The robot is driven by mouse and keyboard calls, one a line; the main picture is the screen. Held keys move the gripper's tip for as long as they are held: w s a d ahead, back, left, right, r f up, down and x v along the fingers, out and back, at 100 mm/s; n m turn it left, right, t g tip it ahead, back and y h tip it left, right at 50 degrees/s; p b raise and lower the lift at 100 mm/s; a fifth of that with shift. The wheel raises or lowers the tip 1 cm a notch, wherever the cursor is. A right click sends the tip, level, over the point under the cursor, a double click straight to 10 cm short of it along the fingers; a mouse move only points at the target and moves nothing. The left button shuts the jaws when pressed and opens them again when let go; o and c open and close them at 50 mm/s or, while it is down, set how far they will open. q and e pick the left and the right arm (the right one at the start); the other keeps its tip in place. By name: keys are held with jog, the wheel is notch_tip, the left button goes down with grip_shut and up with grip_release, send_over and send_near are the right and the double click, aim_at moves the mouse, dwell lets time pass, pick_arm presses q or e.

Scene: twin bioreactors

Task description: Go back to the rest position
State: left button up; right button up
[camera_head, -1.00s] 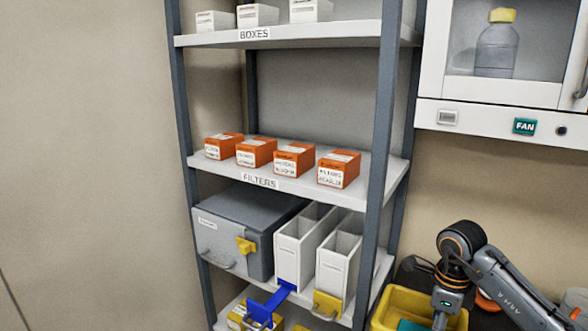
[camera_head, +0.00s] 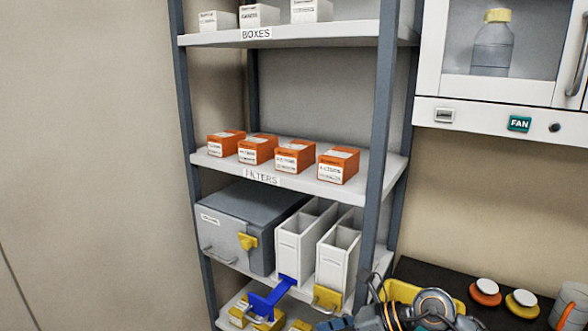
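My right arm (camera_head: 432,306) shows at the lower right edge, with rounded grey joints and thin bright rings. Parts around its wrist reach left along the bottom edge, in front of the shelf's lower right corner. The fingers cannot be made out clearly, so I cannot tell whether the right gripper is open or holds anything. My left arm and gripper are not in view.
A shelf rack (camera_head: 381,120) holds orange filter boxes (camera_head: 338,166), a grey case (camera_head: 232,232) and white holders (camera_head: 337,258). A blue handle-like piece (camera_head: 270,300) sticks out low. A yellow bin (camera_head: 401,291) and round-topped pieces (camera_head: 486,287) stand on the dark counter.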

jog(key=s+a+r+m+t+y, duration=0.1)
jog(key=a+r+m+t+y, duration=0.3)
jog(key=r, duration=0.3)
jog(key=w+d+r+m+t, duration=0.1)
jog(key=d+r+m+t, duration=0.4)
jog(key=m+t, duration=0.55)
jog(key=s+d+f+m+h, duration=0.2)
jog(key=d+f+m+h, duration=1.25)
jog(key=m, duration=0.95)
jog(key=s+f+m+g+h, duration=0.1)
jog(key=s+f+m+g, duration=0.2)
jog(key=s+f+g, duration=0.7)
jog(key=s+f+m+g, duration=0.35)
jog(key=s+f, duration=0.25)
jog(key=s, duration=0.8)
notch_tip(320, 180, down, 24)
jog(key=g, duration=0.1)
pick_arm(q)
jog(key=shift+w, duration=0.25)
pick_arm(e)
jog(key=s+d+f+g, duration=0.1)
jog(key=s+d+f, duration=0.2)
jog(key=s+f, duration=1.4)
jog(key=shift+s+f, duration=0.3)
jog(key=shift+s, duration=0.15)
